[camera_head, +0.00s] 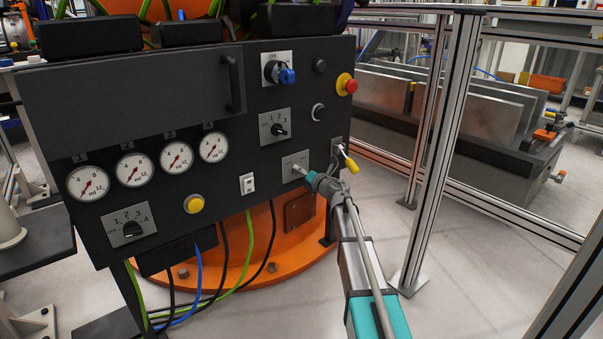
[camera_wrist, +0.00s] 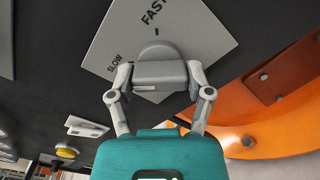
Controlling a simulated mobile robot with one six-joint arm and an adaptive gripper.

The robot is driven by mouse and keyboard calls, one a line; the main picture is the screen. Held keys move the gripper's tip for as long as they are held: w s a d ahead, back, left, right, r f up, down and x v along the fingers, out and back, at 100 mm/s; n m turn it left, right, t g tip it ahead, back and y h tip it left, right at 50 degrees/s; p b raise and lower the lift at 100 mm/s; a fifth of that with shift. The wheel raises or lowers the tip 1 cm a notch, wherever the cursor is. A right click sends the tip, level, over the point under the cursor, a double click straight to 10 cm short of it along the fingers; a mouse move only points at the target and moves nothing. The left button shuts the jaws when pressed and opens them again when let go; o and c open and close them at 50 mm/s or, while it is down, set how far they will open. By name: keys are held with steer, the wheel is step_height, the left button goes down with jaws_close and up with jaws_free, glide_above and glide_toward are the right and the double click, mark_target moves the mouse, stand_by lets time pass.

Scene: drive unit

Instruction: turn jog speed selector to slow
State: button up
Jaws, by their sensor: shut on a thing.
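The jog speed selector is a grey knob (camera_wrist: 158,73) on a light grey square plate (camera_wrist: 185,25) marked SLOW and FAST. In the wrist view SLOW is at the plate's left and FAST at its top. My gripper (camera_wrist: 158,78) has one fingertip on each side of the knob and is shut on it. Which label the knob points at cannot be told. In the head view the selector plate (camera_head: 293,162) is low on the right of the dark panel. My gripper (camera_head: 302,173) comes to it from the lower right and largely hides the knob.
Close by are a yellow-tipped lever (camera_head: 350,163), a white rocker switch (camera_head: 248,184) and a black selector (camera_head: 280,129). A red emergency button (camera_head: 347,84) is higher up. A metal fence post (camera_head: 440,150) stands right of my arm. Cables (camera_head: 222,265) hang below.

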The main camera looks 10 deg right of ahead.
steer(key=shift+n, duration=0.3)
steer(key=o, duration=1.1)
steer(key=shift+o, duration=0.2)
steer(key=shift+s, duration=0.15)
steer(key=v, duration=1.1)
steer(key=shift+s+d, duration=0.2)
steer(key=shift+s, duration=0.1)
steer(key=shift+r, duration=0.1)
